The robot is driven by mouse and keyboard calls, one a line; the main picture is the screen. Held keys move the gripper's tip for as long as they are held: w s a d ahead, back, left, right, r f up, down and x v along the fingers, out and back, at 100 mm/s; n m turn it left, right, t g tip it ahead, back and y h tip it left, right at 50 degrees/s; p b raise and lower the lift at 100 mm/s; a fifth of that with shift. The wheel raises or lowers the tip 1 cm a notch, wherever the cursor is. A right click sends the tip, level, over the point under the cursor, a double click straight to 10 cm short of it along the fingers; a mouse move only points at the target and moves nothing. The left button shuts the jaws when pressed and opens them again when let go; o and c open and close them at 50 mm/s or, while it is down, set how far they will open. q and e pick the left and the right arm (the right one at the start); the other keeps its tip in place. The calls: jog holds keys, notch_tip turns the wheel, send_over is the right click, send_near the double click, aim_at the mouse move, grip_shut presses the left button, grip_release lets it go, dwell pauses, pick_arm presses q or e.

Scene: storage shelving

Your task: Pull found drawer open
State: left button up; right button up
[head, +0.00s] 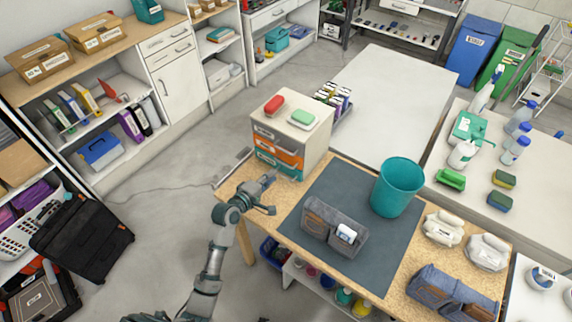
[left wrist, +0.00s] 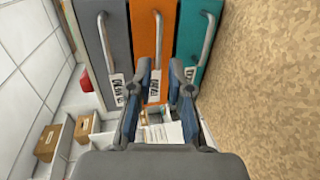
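A small drawer cabinet (head: 317,136) stands at the far left corner of the wooden workbench. It has a grey drawer (left wrist: 110,40), an orange drawer (left wrist: 150,25) and a teal drawer (left wrist: 195,30), each with a bar handle and a label. In the head view the orange drawer (head: 278,154) is in the middle. My left gripper (head: 270,187) is in front of the cabinet. In the left wrist view its fingers (left wrist: 161,66) are apart, beside the orange drawer's handle (left wrist: 158,42). Contact with the handle cannot be told. My right gripper is out of view.
A red item (head: 274,104) and a green item (head: 302,117) lie on the cabinet. On the bench are a dark mat (head: 330,190), a grey pouch (head: 334,226), a teal bin (head: 397,187) and several other items. Floor to the left is mostly clear.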

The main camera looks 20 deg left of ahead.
aim_at(285, 165)
pick_arm(q)
jog(key=x, duration=0.4)
jog(key=b+x, duration=0.1)
jog(key=x, duration=0.4)
jog(key=shift+a, duration=0.25)
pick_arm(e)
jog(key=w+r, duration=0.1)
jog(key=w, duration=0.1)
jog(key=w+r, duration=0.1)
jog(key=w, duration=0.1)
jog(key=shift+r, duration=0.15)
pick_arm(q)
jog(key=shift+d, duration=0.1)
grip_shut()
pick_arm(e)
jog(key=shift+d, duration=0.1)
